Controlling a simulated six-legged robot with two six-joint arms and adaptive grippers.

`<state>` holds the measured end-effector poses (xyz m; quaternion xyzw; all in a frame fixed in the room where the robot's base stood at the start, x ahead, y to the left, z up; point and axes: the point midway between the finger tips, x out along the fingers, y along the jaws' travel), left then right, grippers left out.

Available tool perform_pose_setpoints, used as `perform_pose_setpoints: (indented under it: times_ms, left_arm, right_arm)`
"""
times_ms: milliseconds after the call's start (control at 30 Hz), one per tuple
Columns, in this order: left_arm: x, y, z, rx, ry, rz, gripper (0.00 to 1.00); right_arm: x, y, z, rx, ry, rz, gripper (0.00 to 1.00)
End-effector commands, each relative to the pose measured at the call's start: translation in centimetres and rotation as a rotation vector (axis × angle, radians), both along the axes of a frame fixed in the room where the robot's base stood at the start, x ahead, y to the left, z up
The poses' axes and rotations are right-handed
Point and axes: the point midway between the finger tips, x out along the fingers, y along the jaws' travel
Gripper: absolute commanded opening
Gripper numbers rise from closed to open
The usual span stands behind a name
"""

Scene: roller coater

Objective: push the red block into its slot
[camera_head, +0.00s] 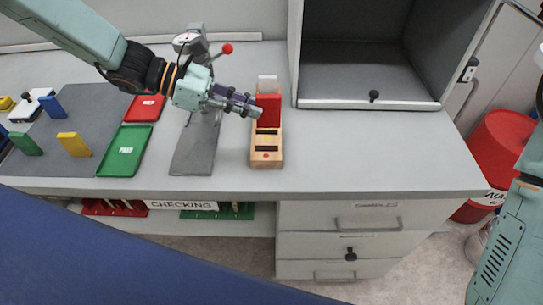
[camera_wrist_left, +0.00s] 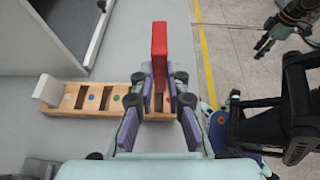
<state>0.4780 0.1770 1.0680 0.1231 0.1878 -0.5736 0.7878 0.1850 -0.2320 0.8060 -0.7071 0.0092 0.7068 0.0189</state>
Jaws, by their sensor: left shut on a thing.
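The red block (camera_head: 268,108) is upright over the wooden slotted rack (camera_head: 266,163) in the head view. My left gripper (camera_head: 252,106) comes from the left and is shut on it. In the left wrist view the fingers (camera_wrist_left: 159,85) pinch the lower part of the red block (camera_wrist_left: 159,45), above the rack (camera_wrist_left: 70,108). The block's lower end is hidden by the fingers, so I cannot tell whether it is in a slot. Coloured dots and dark empty slots show along the rack. My right arm shows at the right edge of the head view; its gripper is not clear.
A white block (camera_head: 268,84) stands at the rack's far end. A grey stand with a red-knobbed lever (camera_head: 227,49) is left of the rack. Green (camera_head: 124,152) and red (camera_head: 144,108) trays and a mat (camera_head: 60,135) with several blocks lie farther left. Bench right of the rack is clear.

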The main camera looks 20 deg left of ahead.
Motion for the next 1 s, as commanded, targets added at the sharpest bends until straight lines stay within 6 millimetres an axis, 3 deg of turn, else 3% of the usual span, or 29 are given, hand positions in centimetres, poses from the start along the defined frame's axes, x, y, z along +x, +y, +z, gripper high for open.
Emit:
perform_pose_setpoints:
  times_ms: [167, 400, 567, 800, 1000]
  left_arm:
    - [0.0, 0.1, -0.8, 0.004, -0.035, -0.002, 0.00]
    - [-0.1, 0.1, -4.9, 0.006, -0.035, -0.003, 0.00]
    - [-0.1, 0.0, -6.1, 0.005, -0.038, -0.003, 0.00]
    - [-0.1, -0.2, -9.5, 0.006, -0.037, -0.002, 0.00]
    - [-0.1, -0.2, -10.0, 0.004, -0.040, -0.002, 0.00]
  right_arm:
    - [0.0, 0.0, -0.2, 0.000, 0.000, 0.001, 0.40]
    - [0.0, 0.0, -1.0, 0.000, 0.000, 0.001, 0.40]
    - [0.0, 0.0, -1.1, 0.000, 0.000, 0.000, 0.40]
    - [0.0, 0.0, -1.6, 0.000, 0.000, 0.000, 0.40]
    - [0.0, 0.0, -1.6, 0.000, 0.000, 0.001, 0.40]
